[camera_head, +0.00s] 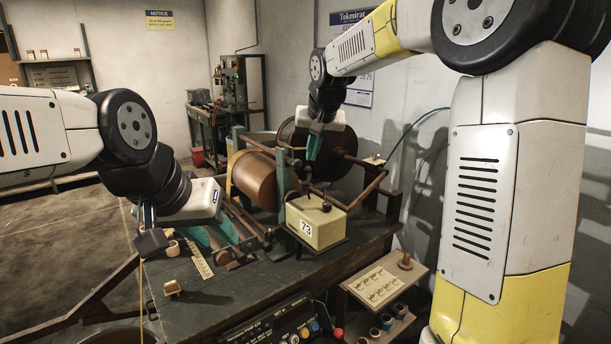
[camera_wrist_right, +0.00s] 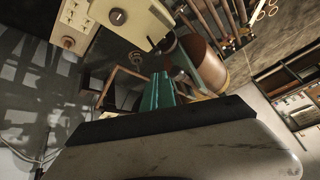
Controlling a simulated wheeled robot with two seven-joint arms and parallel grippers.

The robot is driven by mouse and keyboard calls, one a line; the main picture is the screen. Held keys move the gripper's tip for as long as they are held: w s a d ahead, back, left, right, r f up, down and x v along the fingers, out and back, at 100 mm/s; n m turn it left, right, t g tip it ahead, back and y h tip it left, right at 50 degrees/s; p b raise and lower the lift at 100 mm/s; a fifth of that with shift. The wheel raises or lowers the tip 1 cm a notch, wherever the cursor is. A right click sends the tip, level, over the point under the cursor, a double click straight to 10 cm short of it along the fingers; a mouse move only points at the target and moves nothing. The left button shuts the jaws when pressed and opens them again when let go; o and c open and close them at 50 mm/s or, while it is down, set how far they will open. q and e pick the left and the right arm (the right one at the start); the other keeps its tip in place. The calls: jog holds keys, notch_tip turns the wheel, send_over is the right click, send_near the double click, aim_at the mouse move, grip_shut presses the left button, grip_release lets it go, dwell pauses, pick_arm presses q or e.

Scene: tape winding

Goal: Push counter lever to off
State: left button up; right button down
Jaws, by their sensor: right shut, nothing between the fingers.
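The cream counter box (camera_head: 318,226), marked 73, stands on the machine bench. A dark knob (camera_head: 326,207) sits on its top, and a dark stub rises near its back edge; I cannot tell which is the lever or its setting. The box also shows at the top of the right wrist view (camera_wrist_right: 135,18). My right gripper (camera_head: 311,157) points down above and behind the box, apart from it. Its teal fingers (camera_wrist_right: 158,90) are shut and empty. My left gripper (camera_head: 222,237) hangs low over the bench left of the box; its opening is unclear.
A copper-brown roll (camera_head: 255,180) lies behind the box, with rails and rods around it. A control panel (camera_head: 272,325) with buttons is at the front edge. A small rack (camera_head: 378,287) stands right of the bench. A small tan block (camera_head: 173,287) lies on the bench's left.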

jog(key=x, duration=1)
jog(key=shift+s+d+r+t+y, duration=0.2)
jog(key=shift+s+d+t+y, duration=0.15)
jog(key=shift+s+t+y, duration=0.4)
dwell(0.6)
jog(key=shift+s+d+t, duration=0.1)
jog(key=shift+d+t, duration=0.1)
jog(key=shift+t, duration=0.35)
jog(key=shift+s+d+f, duration=0.15)
jog(key=shift+s+d, duration=0.4)
jog(key=shift+s, duration=0.35)
jog(key=shift+s+d, duration=0.1)
jog(key=shift+s, duration=0.05)
